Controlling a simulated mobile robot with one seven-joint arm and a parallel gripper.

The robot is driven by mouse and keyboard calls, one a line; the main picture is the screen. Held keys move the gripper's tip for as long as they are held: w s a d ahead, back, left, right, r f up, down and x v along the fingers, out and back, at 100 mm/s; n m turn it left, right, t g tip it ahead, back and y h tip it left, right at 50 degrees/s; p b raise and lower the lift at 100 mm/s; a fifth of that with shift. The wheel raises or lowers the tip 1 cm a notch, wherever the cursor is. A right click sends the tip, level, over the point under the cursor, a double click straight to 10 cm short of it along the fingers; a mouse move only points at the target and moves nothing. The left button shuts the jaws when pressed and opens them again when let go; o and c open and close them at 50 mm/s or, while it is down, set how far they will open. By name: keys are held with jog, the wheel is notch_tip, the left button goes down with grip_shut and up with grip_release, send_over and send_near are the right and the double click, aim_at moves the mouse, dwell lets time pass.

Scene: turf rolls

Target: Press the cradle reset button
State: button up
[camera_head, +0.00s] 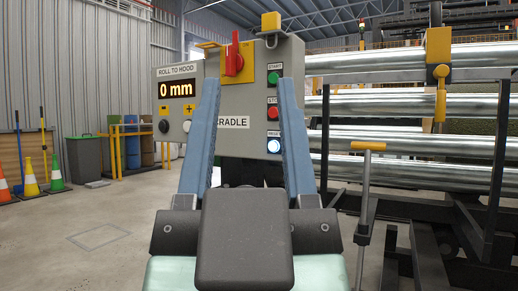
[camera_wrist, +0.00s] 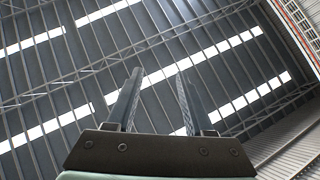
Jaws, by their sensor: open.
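A grey control box (camera_head: 241,138) marked CRADLE stands ahead in the head view. On its right side are a green START button (camera_head: 273,78), a red STOP button (camera_head: 272,110) and a lit white button (camera_head: 273,146) at the bottom, whose small label I cannot read clearly. My gripper (camera_head: 249,84) is open and empty, its two blue fingers apart in front of the box. The right finger passes just right of the button column, and the lit button shows between the fingers. I cannot judge the gap to the box. The wrist view shows the open fingers (camera_wrist: 159,74) against the roof.
Shiny metal rollers (camera_head: 420,145) in a dark frame and a yellow-topped handle (camera_head: 367,147) stand at right. Cones (camera_head: 55,172) stand at left; floor there is partly clear.

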grip_shut()
dwell(0.3)
dwell(1.6)
